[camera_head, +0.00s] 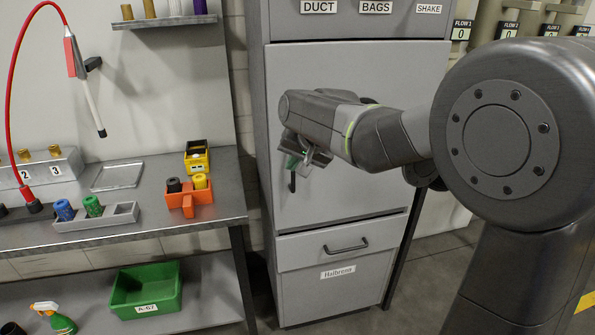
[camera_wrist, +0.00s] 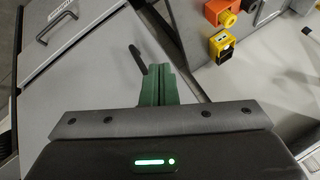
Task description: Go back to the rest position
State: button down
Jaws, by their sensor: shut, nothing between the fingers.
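My gripper (camera_head: 298,160) is held out in front of the large grey cabinet door (camera_head: 345,180), in the head view. Its green fingers also show in the wrist view (camera_wrist: 158,84), shut together with nothing between them. A dark upright door handle (camera_head: 292,181) shows just below the fingers. In the wrist view the handle (camera_wrist: 138,60) appears beside the fingertips; I cannot tell whether they touch. The cabinet door appears closed.
A drawer (camera_head: 345,243) with a handle sits below the door. At left is a workbench (camera_head: 150,222) with an orange holder (camera_head: 188,203), a yellow box (camera_head: 197,158) and a grey tray (camera_head: 118,176). A green crate (camera_head: 147,290) stands on the lower shelf.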

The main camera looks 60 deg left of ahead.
jog(key=shift+s+d+r, duration=0.2)
jog(key=shift+s+r, duration=0.05)
jog(key=shift+r, duration=0.25)
jog(key=shift+f, duration=0.15)
jog(key=w+a+f+p, duration=0.2)
jog(key=w+a+f, duration=0.3)
jog(key=a+f, duration=0.2)
jog(key=shift+a+f, duration=0.2)
jog(key=shift+f, duration=0.2)
